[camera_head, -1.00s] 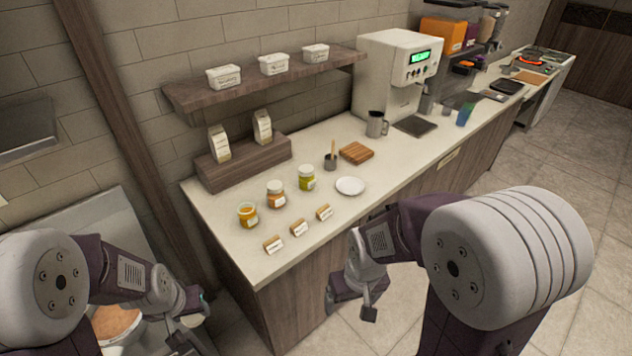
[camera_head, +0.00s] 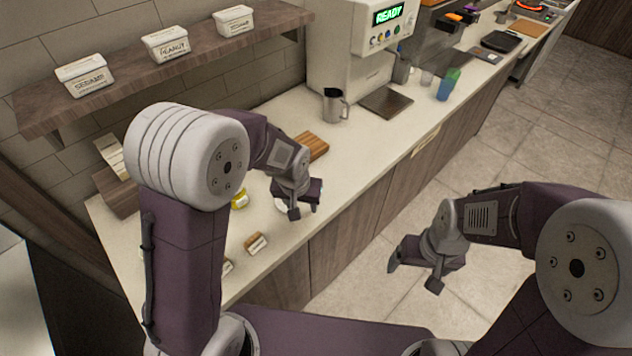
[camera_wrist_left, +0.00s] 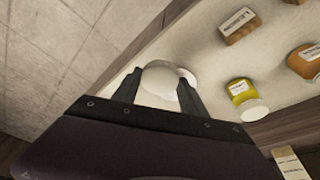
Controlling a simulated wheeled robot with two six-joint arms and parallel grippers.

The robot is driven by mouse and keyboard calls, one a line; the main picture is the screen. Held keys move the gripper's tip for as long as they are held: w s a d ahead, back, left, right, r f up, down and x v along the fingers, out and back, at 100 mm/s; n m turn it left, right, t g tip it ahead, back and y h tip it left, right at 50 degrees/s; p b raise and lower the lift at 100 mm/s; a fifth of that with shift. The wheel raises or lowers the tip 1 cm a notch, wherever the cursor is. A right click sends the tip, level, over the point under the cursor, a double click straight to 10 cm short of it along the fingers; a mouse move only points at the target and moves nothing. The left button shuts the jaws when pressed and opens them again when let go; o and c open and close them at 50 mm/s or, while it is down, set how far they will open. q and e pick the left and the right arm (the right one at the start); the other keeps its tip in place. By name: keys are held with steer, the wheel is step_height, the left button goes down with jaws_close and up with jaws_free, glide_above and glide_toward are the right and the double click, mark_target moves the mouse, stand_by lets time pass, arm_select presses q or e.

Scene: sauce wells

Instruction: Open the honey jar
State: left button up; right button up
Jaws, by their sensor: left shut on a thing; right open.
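An orange-brown jar (camera_wrist_left: 308,62) is at the right edge. The jar labels are too small to read. My right gripper (camera_head: 415,272) is open and empty, over the floor.
Small wooden name cards (camera_head: 257,243) stand before the jars. A wooden board (camera_head: 312,147), a metal pitcher (camera_head: 334,106) and a coffee machine are further along the counter. My left arm hides part of the counter. A shelf (camera_head: 150,77) with white tubs hangs above.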

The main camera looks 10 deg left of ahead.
arm_select(q)
steer(key=d, duration=0.1)
steer(key=w+d+r, duration=0.1)
steer(key=shift+d+r, duration=0.2)
steer(key=shift+d, duration=0.2)
steer(key=w+a+f+p, duration=0.1)
steer(key=w+a+f, duration=0.3)
steer(key=w+a, duration=0.1)
steer(key=w+a+f+p, duration=0.1)
steer(key=w+a+f, duration=0.1)
steer(key=w+a, duration=0.1)
steer(key=shift+w+f+p, duration=0.2)
steer(key=shift+f+p, duration=0.15)
steer(key=shift+f, duration=0.05)
step_height(320, 180, down, 4)
steer(key=shift+d+r+p, duration=0.1)
steer(key=shift+p, duration=0.45)
steer(key=shift+f, duration=0.3)
steer(key=o, duration=1.1)
steer(key=shift+o, duration=0.2)
arm_select(e)
steer(key=r, duration=0.3)
steer(key=shift+s+a+r, duration=0.1)
steer(key=shift+s+r, duration=0.15)
steer(key=shift+r, duration=0.1)
